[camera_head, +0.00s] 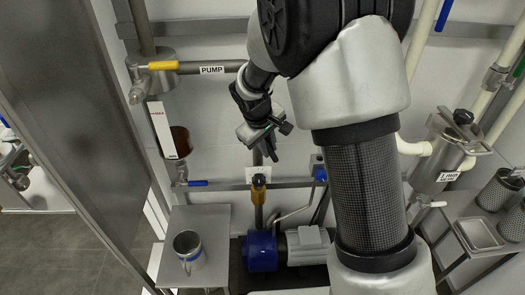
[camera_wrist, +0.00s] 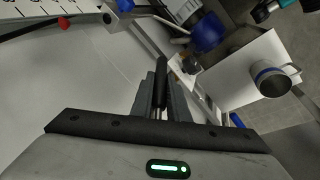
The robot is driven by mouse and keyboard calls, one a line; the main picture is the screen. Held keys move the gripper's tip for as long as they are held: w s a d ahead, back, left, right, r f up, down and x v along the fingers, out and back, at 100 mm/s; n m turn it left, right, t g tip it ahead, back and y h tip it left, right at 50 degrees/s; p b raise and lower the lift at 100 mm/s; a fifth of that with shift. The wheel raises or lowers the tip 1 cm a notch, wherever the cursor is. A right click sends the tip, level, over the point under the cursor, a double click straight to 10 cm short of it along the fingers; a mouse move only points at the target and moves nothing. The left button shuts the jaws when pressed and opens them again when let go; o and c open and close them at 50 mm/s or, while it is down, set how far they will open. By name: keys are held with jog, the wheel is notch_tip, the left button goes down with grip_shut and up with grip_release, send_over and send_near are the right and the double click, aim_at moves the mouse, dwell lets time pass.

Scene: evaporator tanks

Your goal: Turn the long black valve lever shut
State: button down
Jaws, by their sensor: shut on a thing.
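My gripper (camera_head: 264,143) is in front of the back wall, above the horizontal pipe. In the wrist view its two fingers (camera_wrist: 160,100) are closed around a long black lever (camera_wrist: 161,72), whose far end sticks out past the fingertips. In the head view the lever (camera_head: 272,151) shows only as a small dark bar at the fingertips. Below it, a brass-coloured valve body (camera_head: 258,190) with a black top sits on the pipe. How the lever joins the valve is hard to make out.
A blue and grey pump (camera_head: 262,250) stands below the valve. A metal mug (camera_head: 188,248) stands on a small side table (camera_head: 205,218) at the left. A yellow-handled valve (camera_head: 163,65) and a blue handle (camera_head: 197,183) are on the left pipework. A tank (camera_head: 440,155) is at the right.

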jog(key=h, duration=0.1)
jog(key=d+h, duration=0.1)
jog(key=shift+d+r+n+h+b, duration=0.2)
jog(key=shift+r+n+h+b, duration=0.1)
jog(key=shift+r+h+b, duration=0.1)
jog(key=r+h, duration=0.1)
jog(key=d+h, duration=0.1)
jog(key=h, duration=0.1)
jog(key=shift+d+r+n+t+h, duration=0.3)
jog(key=shift+r, duration=0.1)
jog(key=shift+d+r+n+t+h+p, duration=0.15)
jog(key=shift+d+r+n+h+p, duration=0.1)
jog(key=shift+r+h, duration=0.6)
jog(key=shift+d+r+n+t+h+p, duration=0.1)
jog(key=shift+d+r+n+h+p, duration=0.25)
jog(key=shift+h, duration=0.95)
jog(key=shift+d+r+n+t+h+p, duration=0.1)
jog(key=shift+r+t+h+p, duration=0.1)
jog(key=shift+r+h, duration=0.7)
jog(key=shift+h, duration=0.25)
jog(key=c, duration=1.7)
grip_release()
jog(key=shift+f, duration=0.1)
